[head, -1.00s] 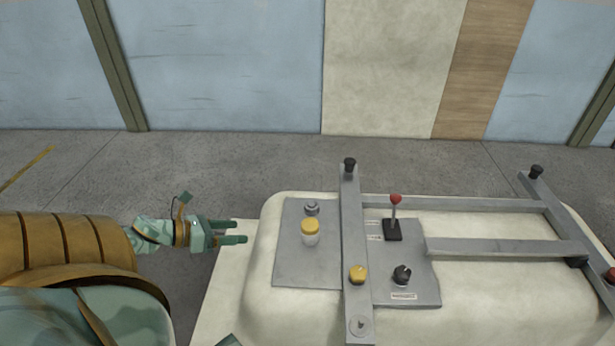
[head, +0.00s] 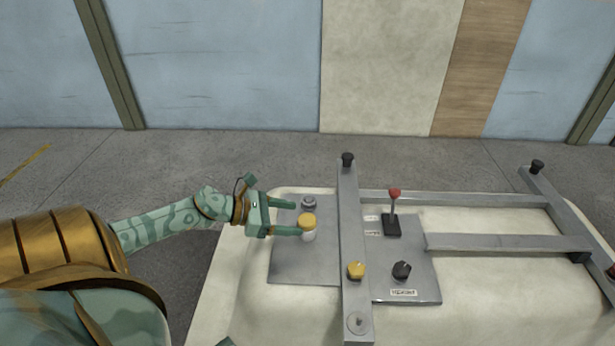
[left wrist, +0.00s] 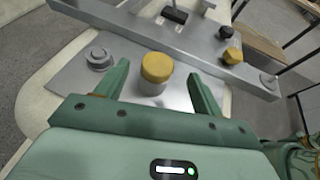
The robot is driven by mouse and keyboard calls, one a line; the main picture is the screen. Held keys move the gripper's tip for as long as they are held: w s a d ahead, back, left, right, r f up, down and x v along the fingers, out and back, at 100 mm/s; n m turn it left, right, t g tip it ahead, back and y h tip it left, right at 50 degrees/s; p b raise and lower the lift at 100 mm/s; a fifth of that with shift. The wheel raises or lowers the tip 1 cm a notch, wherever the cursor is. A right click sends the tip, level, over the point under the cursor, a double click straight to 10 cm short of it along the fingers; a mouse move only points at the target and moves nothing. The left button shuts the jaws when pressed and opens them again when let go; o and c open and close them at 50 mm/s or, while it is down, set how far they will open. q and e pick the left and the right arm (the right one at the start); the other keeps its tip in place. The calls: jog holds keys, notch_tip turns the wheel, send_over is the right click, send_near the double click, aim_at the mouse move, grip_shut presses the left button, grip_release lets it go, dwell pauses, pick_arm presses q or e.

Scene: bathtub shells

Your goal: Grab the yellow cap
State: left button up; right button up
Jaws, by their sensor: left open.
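The yellow cap (head: 307,220) sits on top of a short pale cylinder (head: 309,236) that stands on a grey plate. The cap also shows in the left wrist view (left wrist: 157,67), between the fingers and a little beyond their tips' line of approach. My left gripper (head: 296,218) is open, with its fingers pointing right toward the cap. In the left wrist view my left gripper (left wrist: 158,82) has one finger on each side of the cap, with visible gaps, so nothing is gripped.
A grey metal bar (head: 350,215) crosses the shell just right of the cap. A metal bolt (head: 309,202) stands behind the cap. A yellow knob (head: 356,270), a black knob (head: 402,270) and a red-topped lever (head: 394,205) lie further right. The pale shell (head: 255,290) is bare in front.

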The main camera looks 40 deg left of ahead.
aim_at(307, 219)
pick_arm(q)
jog(key=x, duration=0.3)
jog(key=shift+w+a, duration=0.1)
pick_arm(e)
jog(key=shift+d+f, duration=0.3)
jog(key=shift+d, duration=0.05)
pick_arm(q)
jog(key=c, duration=1.1)
